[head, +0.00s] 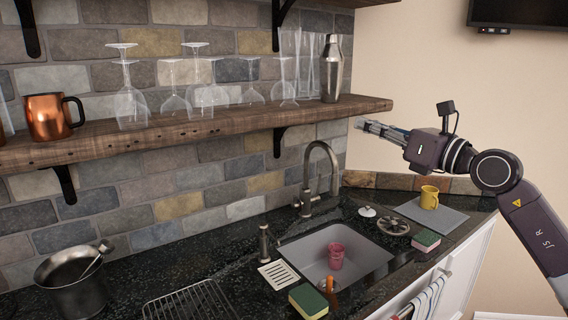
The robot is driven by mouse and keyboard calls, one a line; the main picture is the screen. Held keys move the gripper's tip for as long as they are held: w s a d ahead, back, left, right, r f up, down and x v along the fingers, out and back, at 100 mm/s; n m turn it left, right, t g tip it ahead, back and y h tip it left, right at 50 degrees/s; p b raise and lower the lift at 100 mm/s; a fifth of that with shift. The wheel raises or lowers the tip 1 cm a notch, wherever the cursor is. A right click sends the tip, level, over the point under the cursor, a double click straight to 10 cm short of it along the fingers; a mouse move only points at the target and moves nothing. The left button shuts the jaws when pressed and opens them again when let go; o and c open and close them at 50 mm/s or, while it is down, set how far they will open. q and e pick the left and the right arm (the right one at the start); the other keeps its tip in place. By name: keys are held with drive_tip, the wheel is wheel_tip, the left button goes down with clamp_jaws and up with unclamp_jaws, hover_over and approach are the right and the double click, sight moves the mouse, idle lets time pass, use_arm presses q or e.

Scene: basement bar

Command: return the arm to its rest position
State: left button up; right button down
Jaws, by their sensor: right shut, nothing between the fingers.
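My right arm (540,225) comes in from the right edge, bent at the elbow. Its gripper (362,125) points left, shut and empty, in the air near the right end of the wooden shelf. It appears in front of the beige wall, and I cannot tell exactly how far it is from the shelf end. My left gripper is not in view.
The wooden shelf (200,133) holds a copper mug (48,117), upside-down glasses and a steel shaker (331,70). Below are a sink (365,262) with a pink cup (336,257), a tall faucet (322,170), a yellow mug (429,197), sponges and a pot (75,285).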

drive_tip(key=s+a+f+m+t+y, duration=0.3)
drive_tip(key=s+a+f+m+t, duration=0.15)
drive_tip(key=m, duration=0.35)
drive_tip(key=s+d+f+m+g+h, duration=0.1)
drive_tip(key=s+d+f+m+h, duration=0.25)
drive_tip(key=f+m+h, duration=0.45)
drive_tip(key=s+d+f+m+g+h, duration=0.25)
drive_tip(key=d+f+m+h, duration=0.2)
drive_tip(key=f+m, duration=0.8)
drive_tip(key=s+d+f+m+g+h, duration=0.1)
drive_tip(key=s+d+f+m+h, duration=0.4)
drive_tip(key=f+m, duration=0.5)
drive_tip(key=s+a+f+m+g+y, duration=0.15)
drive_tip(key=s+f+g, duration=0.25)
drive_tip(key=s+f, duration=0.5)
drive_tip(key=s+a+f+g, duration=0.35)
drive_tip(key=s+f, duration=0.35)
drive_tip(key=s, duration=0.3)
drive_tip(key=s+a+f+g+y, duration=0.1)
drive_tip(key=s+f+g, duration=0.3)
drive_tip(key=s+f, duration=0.45)
wheel_tip(320, 180, down, 23)
drive_tip(key=s+g, duration=0.1)
drive_tip(key=s, duration=0.2)
drive_tip(key=s+d+f+g, duration=0.1)
drive_tip(key=s+d+f, duration=0.2)
drive_tip(key=s+f, duration=1.4)
drive_tip(key=shift+f+g, duration=0.1)
drive_tip(key=shift+g, duration=0.15)
